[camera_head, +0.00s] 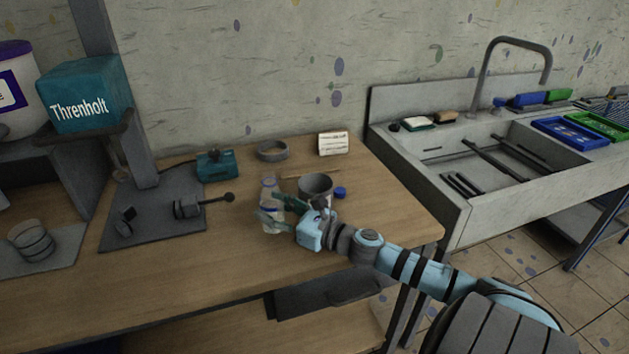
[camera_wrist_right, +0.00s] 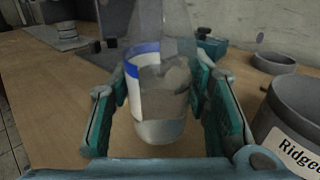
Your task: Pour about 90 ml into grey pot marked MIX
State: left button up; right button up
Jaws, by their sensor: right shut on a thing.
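My right gripper (camera_head: 274,212) is shut on a clear bottle (camera_head: 268,189) on the bench. In the right wrist view the bottle (camera_wrist_right: 162,130) stands between the teal fingers, with a blue-and-white label and greyish contents low inside. It looks about upright; I cannot tell whether its base touches the bench. A grey pot (camera_head: 316,184) stands just right of the bottle, apart from it. In the wrist view a grey pot (camera_wrist_right: 282,118) at the right edge has a white label starting "Ridge"; no MIX mark is readable. My left gripper is not in view.
A blue cap (camera_head: 340,192) lies right of the pot. A grey ring-like dish (camera_head: 272,150), a white card (camera_head: 333,144) and a teal device (camera_head: 216,165) are behind. A dark mat (camera_head: 150,238) holds small tools at left. A sink (camera_head: 500,165) is right. The front bench is clear.

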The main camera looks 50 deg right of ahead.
aim_at(281, 209)
jog(key=shift+w+d+f+m+h+b, duration=0.25)
jog(key=shift+d+f+h, duration=0.1)
jog(key=shift+d+f, duration=0.25)
jog(key=shift+w+d+f+m+h+b, duration=0.15)
jog(key=shift+d+f+h+b, duration=0.15)
jog(key=shift+d+f, duration=0.25)
jog(key=shift+d+h, duration=0.15)
jog(key=shift+h, duration=0.1)
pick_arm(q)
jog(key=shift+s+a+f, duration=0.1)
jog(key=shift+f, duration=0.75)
pick_arm(e)
jog(key=shift+r, duration=0.15)
